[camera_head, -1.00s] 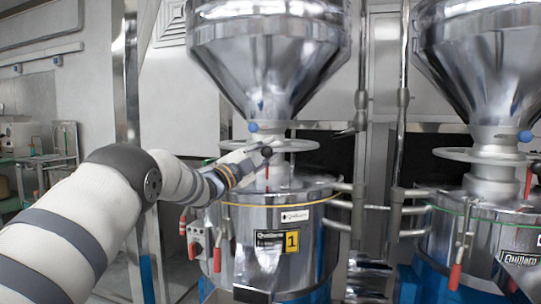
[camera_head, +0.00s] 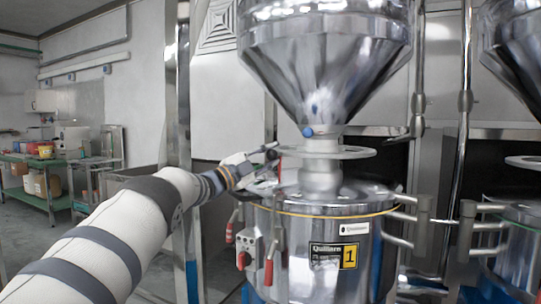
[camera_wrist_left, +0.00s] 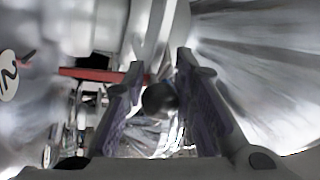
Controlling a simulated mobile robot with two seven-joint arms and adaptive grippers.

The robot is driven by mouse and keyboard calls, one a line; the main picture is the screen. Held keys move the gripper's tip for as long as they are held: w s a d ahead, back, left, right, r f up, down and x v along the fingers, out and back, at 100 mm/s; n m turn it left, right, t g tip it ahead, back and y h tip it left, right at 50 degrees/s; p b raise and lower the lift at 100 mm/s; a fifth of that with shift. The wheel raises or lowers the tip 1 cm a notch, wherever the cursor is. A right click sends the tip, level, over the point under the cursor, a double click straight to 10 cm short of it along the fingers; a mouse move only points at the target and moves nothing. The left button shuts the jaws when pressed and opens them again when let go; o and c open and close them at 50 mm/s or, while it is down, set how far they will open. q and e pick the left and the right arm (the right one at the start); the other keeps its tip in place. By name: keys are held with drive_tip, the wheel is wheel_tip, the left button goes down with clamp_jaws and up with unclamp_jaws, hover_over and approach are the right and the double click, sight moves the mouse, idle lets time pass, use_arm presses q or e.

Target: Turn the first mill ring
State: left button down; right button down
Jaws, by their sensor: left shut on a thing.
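The first mill (camera_head: 315,260) is a shiny steel drum with a yellow "1" label. Its mill ring (camera_head: 335,152) is a flat pale ring around the neck below the funnel. My left gripper (camera_head: 270,156) is at the ring's left side. In the left wrist view, the fingers (camera_wrist_left: 155,95) stand on either side of a dark round knob (camera_wrist_left: 160,97) and are shut on it. The fingers hide most of the knob in the head view. My right gripper is not in view.
The steel funnel (camera_head: 325,60) hangs over the ring. A second mill (camera_head: 522,245) stands at the right, with pipes and posts between. Red-handled levers (camera_head: 268,272) and a control box (camera_head: 247,246) are on the drum's left. A green workbench (camera_head: 50,190) stands far left.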

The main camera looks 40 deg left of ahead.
use_arm(q)
drive_tip(key=shift+w+a+r, duration=0.15)
drive_tip(key=shift+r, duration=0.2)
drive_tip(key=shift+w+a+r, duration=0.1)
drive_tip(key=shift+r, duration=0.25)
drive_tip(key=shift+w, duration=0.1)
drive_tip(key=shift+d, duration=0.1)
drive_tip(key=c, duration=1.6)
unclamp_jaws()
drive_tip(key=shift+h, duration=0.3)
drive_tip(key=shift+o, duration=0.9)
drive_tip(key=shift+w+d+f, duration=0.15)
drive_tip(key=shift+w+d, duration=0.1)
drive_tip(key=shift+w, duration=0.05)
drive_tip(key=shift+a+f, duration=0.1)
drive_tip(key=shift+f, duration=0.05)
drive_tip(key=shift+s+a+f, duration=0.15)
drive_tip(key=shift+s+f, duration=0.05)
drive_tip(key=v, duration=1.1)
drive_tip(key=shift+s, duration=0.4)
